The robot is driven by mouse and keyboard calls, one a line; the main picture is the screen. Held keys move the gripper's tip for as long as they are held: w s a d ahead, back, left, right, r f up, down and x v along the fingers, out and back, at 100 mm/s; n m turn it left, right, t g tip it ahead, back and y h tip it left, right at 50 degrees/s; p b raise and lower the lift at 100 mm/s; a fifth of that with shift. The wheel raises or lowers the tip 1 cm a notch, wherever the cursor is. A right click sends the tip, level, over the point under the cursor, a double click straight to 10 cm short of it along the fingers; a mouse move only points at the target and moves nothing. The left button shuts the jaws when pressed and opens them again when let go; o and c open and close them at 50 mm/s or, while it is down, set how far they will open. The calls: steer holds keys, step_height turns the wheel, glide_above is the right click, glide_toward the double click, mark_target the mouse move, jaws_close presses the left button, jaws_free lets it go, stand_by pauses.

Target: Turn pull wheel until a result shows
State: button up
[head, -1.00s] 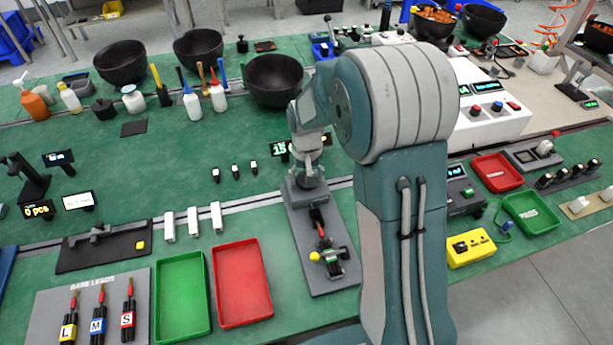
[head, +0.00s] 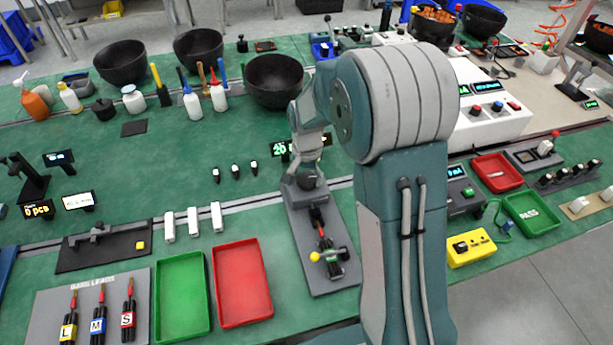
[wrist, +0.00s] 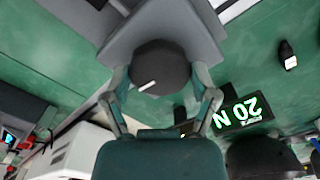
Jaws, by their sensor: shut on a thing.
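The pull wheel (wrist: 162,62) is a dark round knob with a white mark, at the far end of a grey fixture plate (head: 298,222). My gripper (wrist: 160,80) is shut on it, one finger on each side; in the head view my gripper (head: 307,172) comes down on it from above and partly hides it. A dark lead with a red part (head: 316,216) lies along the plate towards a clamp with a yellow ball (head: 315,256). A black display (wrist: 238,113) beside the plate reads 20 N in green, upside down in the wrist view.
A green tray (head: 182,283) and a red tray (head: 241,270) lie left of the fixture. Several small black-and-white pieces (head: 235,171) stand left of the wheel. A bare-leads board (head: 60,300) is at the front left. Green mat between them is clear.

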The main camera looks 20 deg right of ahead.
mark_target(306, 177)
steer(key=shift+w+r, duration=0.15)
steer(key=shift+w, duration=0.05)
steer(key=o, duration=1)
steer(key=shift+s, duration=0.1)
step_height(306, 177, up, 12)
